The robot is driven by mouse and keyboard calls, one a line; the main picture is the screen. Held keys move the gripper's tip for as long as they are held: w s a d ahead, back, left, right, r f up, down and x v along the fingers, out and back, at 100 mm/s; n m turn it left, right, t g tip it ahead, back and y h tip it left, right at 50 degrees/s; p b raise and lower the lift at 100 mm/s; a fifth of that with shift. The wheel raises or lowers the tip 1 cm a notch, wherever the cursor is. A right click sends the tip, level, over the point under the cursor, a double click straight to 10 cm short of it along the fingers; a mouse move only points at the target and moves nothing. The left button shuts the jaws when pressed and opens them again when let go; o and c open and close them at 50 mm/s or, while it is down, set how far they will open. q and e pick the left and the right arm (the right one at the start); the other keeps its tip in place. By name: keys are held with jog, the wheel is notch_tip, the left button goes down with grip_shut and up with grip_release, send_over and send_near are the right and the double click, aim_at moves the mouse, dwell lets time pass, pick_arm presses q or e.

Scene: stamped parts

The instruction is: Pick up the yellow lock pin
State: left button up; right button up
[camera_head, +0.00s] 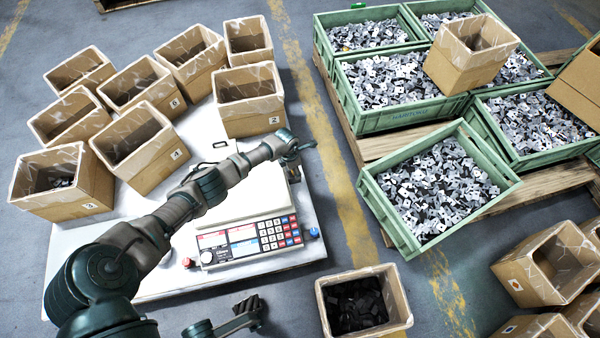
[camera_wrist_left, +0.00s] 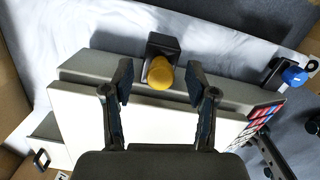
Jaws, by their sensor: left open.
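The yellow lock pin (camera_wrist_left: 160,73) has a rounded yellow head on a black block (camera_wrist_left: 164,45) beside the scale in the left wrist view. My left gripper (camera_wrist_left: 159,82) is open, with one finger on each side of the yellow head in that view. I cannot tell whether the fingers touch it. In the head view my left gripper (camera_head: 292,148) is over the right edge of the scale, and I cannot make out the pin there. A dark gripper, apparently my right one (camera_head: 247,308), is low in the head view, its finger opening unclear.
The scale (camera_head: 250,240) stands on a white platform (camera_head: 160,285) with a red knob (camera_head: 188,262) and a blue knob (camera_head: 313,232). Several cardboard boxes crowd its back left. Green crates of metal parts stand at right. A box of black parts (camera_head: 405,318) is in front.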

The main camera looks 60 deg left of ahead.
pick_arm(q)
jog(key=shift+a+r, duration=0.15)
jog(key=shift+a, duration=0.05)
jog(key=shift+c, duration=0.8)
jog(key=shift+d+r, duration=0.1)
jog(key=shift+d, duration=0.1)
jog(key=c, duration=0.9)
